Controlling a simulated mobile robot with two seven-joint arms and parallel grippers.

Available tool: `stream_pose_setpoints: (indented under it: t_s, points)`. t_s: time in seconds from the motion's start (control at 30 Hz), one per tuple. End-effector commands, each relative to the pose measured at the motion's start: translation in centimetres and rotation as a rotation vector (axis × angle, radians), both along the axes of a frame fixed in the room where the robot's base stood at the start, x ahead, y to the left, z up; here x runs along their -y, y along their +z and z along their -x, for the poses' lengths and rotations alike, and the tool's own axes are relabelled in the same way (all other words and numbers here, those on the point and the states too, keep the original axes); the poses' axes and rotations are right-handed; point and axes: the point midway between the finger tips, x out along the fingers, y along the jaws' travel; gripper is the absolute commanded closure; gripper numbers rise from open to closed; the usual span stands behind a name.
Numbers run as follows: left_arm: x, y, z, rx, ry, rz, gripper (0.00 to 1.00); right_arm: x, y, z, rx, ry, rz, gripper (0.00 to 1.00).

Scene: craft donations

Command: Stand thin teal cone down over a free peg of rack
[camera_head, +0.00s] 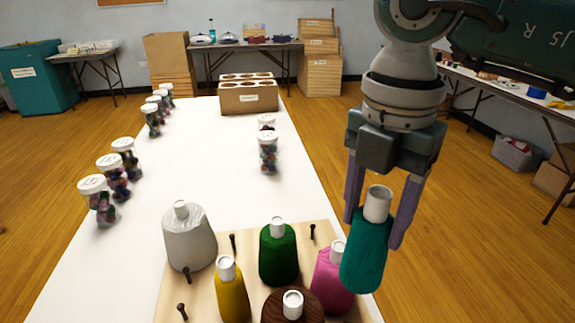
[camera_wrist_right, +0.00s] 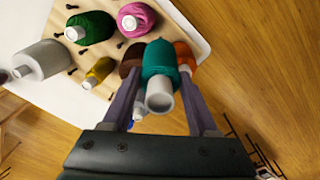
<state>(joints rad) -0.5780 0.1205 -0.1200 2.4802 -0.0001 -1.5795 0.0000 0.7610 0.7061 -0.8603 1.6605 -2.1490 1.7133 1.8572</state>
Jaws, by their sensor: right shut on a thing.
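The thin teal cone (camera_head: 365,250) is held upright between the fingers of my right gripper (camera_head: 378,215), white top up. It hangs at the right edge of the rack, in front of the pink cone in the head view. The teal cone also shows in the right wrist view (camera_wrist_right: 159,66) between the fingers. The rack (camera_head: 205,290) is a pale wooden board with dark pegs. Bare pegs stand at the back right (camera_head: 312,231), behind the middle (camera_head: 233,242), at the left (camera_head: 187,273) and front left (camera_head: 182,311). My left gripper is out of view.
The rack carries grey (camera_head: 190,238), green (camera_head: 278,255), yellow (camera_head: 231,293), pink (camera_head: 331,280) and brown (camera_head: 293,306) cones. Jars of beads (camera_head: 99,201) line the table's left side; another jar (camera_head: 268,153) stands behind the rack. A cardboard box with holes (camera_head: 248,97) is at the far end.

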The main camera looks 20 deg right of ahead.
Motion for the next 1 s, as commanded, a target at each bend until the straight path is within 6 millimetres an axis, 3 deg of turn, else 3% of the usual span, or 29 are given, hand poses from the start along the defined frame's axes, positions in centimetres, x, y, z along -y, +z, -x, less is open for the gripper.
stream_pose_setpoints:
  t_s: [0.03,0.3,0.6,1.0]
  points:
    - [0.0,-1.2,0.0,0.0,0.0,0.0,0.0,0.0,-1.3,0.0,0.0,0.0,-0.001,1.0]
    - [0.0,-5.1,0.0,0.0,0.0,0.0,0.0,0.0,-5.5,0.0,0.0,0.0,0.0,1.0]
    - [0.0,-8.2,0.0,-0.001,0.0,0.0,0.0,0.0,-9.7,0.0,-0.001,0.0,0.0,1.0]
    - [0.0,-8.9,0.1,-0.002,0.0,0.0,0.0,0.0,-10.8,0.0,0.0,0.0,0.0,1.0]
